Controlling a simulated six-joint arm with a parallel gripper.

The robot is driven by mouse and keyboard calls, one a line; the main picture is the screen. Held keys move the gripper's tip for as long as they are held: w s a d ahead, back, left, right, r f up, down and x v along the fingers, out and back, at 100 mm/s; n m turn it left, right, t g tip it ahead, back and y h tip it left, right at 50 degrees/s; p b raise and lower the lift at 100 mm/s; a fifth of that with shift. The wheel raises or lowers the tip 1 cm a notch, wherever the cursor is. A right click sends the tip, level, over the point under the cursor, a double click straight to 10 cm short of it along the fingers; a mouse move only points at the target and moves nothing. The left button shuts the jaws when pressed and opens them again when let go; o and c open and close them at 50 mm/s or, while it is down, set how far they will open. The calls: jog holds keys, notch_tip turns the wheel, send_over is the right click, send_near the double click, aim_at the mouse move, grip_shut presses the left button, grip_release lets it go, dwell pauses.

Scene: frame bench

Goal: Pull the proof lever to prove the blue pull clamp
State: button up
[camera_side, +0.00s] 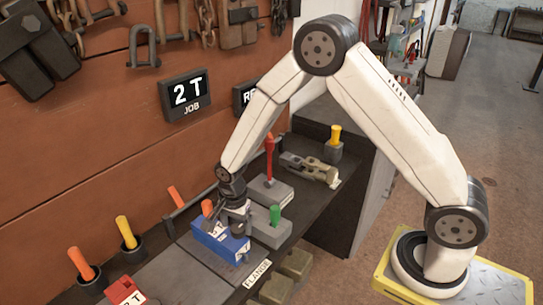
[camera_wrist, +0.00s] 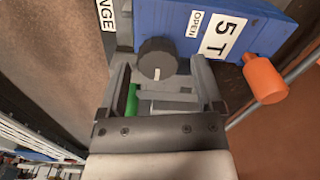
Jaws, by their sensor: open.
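The blue pull clamp (camera_side: 220,243) sits on the dark bench in the side view, beside the FLANGE label. In the wrist view the blue clamp (camera_wrist: 180,22) carries labels reading "5 T" and "OPEN", a dark round knob (camera_wrist: 157,60) with a white mark and an orange handle (camera_wrist: 264,80). My gripper (camera_side: 236,226) is down over the clamp; in the wrist view its fingers (camera_wrist: 160,76) are open, with the knob near the gap between their tips. Contact cannot be told. A red-handled lever (camera_side: 269,157) stands upright on a grey base behind my gripper; no label marks it as the proof lever.
A green handle (camera_side: 275,214) on a grey block stands close right of my gripper. A sign (camera_side: 187,93) reads "2 T JOB"; another sign is partly hidden by my arm. A red block (camera_side: 124,292), orange and yellow handles and a metal clamp (camera_side: 310,168) line the bench.

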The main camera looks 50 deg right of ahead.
jog(key=shift+f, duration=1.1)
